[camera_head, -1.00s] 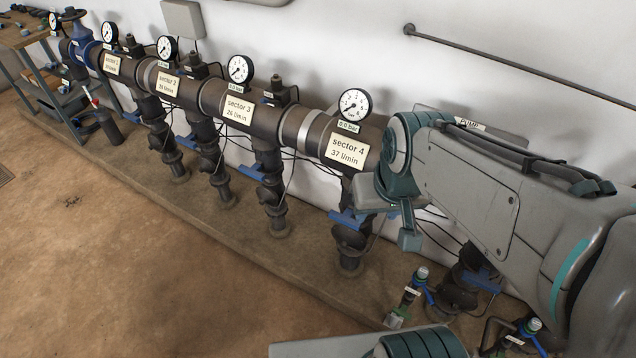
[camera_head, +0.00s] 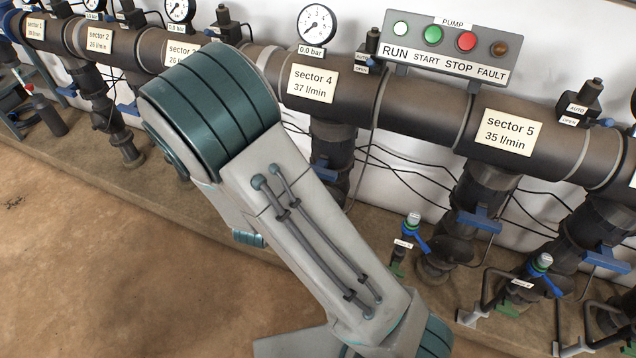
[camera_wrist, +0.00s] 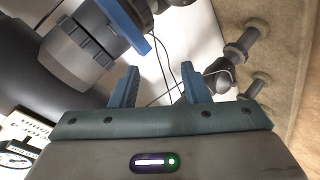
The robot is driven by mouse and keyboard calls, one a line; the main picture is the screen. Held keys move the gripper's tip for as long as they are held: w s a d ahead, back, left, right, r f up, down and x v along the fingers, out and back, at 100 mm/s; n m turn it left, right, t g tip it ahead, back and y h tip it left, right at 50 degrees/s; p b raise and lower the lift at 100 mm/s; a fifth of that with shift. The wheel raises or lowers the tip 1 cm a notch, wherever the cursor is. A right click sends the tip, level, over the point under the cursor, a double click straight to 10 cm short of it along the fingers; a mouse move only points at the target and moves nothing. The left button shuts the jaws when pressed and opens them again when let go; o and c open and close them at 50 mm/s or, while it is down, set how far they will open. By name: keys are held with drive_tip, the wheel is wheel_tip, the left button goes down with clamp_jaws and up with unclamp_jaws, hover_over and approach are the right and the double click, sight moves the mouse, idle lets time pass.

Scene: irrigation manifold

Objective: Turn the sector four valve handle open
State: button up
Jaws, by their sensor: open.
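The sector 4 label (camera_head: 313,83) is on the dark manifold pipe in the head view, under a gauge (camera_head: 317,25) marked 0.0 bar. Below it, a blue valve handle (camera_head: 325,170) shows on the sector 4 drop pipe, close to my arm. My gripper (camera_wrist: 160,72) is open and empty in the wrist view; the head view does not show it. In the wrist view a blue handle (camera_wrist: 127,22) beside a dark grey fitting lies beyond the left fingertip, with no clear contact. I cannot read which sector it belongs to.
A pump panel (camera_head: 447,45) with several buttons hangs above the pipe. The sector 5 drop pipe and its blue handle (camera_head: 480,218) stand to the right. Small blue-levered taps (camera_head: 415,235) rise in front. Thin cables (camera_wrist: 163,65) hang near my fingers. Open floor lies left.

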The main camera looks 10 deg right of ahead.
sight(320, 168)
drive_tip(key=s+d+f+n+t+h+b, duration=0.2)
drive_tip(key=s+f+n+t+h+b, duration=0.1)
drive_tip(key=f+n+t+h+b, duration=0.15)
drive_tip(key=shift+g+h, duration=0.25)
drive_tip(key=shift+h, duration=0.2)
drive_tip(key=x, duration=0.4)
drive_tip(key=b+x, duration=0.1)
drive_tip(key=x, duration=0.4)
drive_tip(key=b+x, duration=0.1)
drive_tip(key=x, duration=0.3)
drive_tip(key=shift+w+d+r, duration=0.2)
drive_tip(key=shift+r, duration=0.1)
